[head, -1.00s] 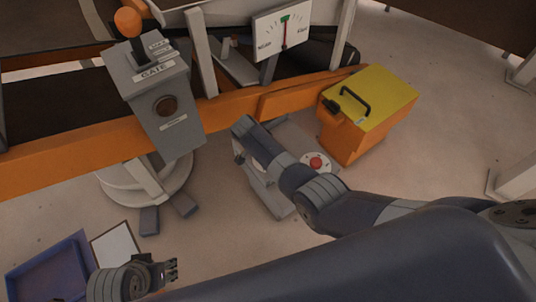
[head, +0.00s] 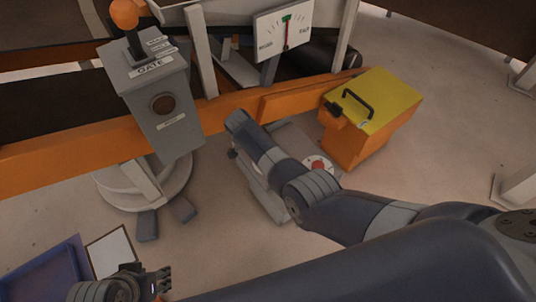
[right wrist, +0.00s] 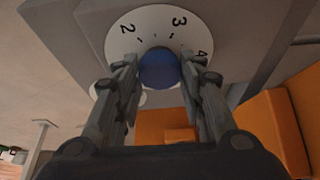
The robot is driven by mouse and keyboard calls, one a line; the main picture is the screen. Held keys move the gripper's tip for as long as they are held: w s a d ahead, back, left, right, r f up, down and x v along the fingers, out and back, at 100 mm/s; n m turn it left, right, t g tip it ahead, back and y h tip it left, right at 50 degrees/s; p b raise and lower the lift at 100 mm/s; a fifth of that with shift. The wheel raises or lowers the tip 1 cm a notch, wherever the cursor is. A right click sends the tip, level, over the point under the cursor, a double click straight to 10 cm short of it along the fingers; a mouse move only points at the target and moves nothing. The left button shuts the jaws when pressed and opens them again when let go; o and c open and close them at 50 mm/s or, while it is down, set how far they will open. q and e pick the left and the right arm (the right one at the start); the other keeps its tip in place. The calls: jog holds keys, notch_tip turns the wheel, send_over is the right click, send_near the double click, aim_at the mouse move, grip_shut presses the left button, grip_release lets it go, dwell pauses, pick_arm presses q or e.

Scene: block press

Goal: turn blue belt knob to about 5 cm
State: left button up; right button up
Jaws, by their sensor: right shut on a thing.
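The blue knob (right wrist: 158,68) sits in the middle of a white dial (right wrist: 122,36) marked 2, 3 and 4 in the right wrist view. My right gripper (right wrist: 158,75) is shut on the blue knob, one finger on each side. The fingers and knob hide part of the dial, and I cannot make out a pointer. In the head view my right arm covers the knob and much of the grey console (head: 262,190). My left gripper (head: 163,283) is at the bottom left, away from the console, too small to tell open or shut.
A red button (head: 318,165) is on the console beside my right arm. An orange box with a yellow lid (head: 385,95) stands right of it. The grey gate box (head: 160,100), gauge (head: 283,30) and orange belt rail (head: 75,155) lie behind. A blue tray (head: 45,275) is lower left.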

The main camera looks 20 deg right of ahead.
jog(key=shift+d, duration=0.1)
jog(key=o, duration=1)
jog(key=shift+r, duration=0.15)
notch_tip(320, 180, up, 10)
jog(key=shift+f, duration=0.15)
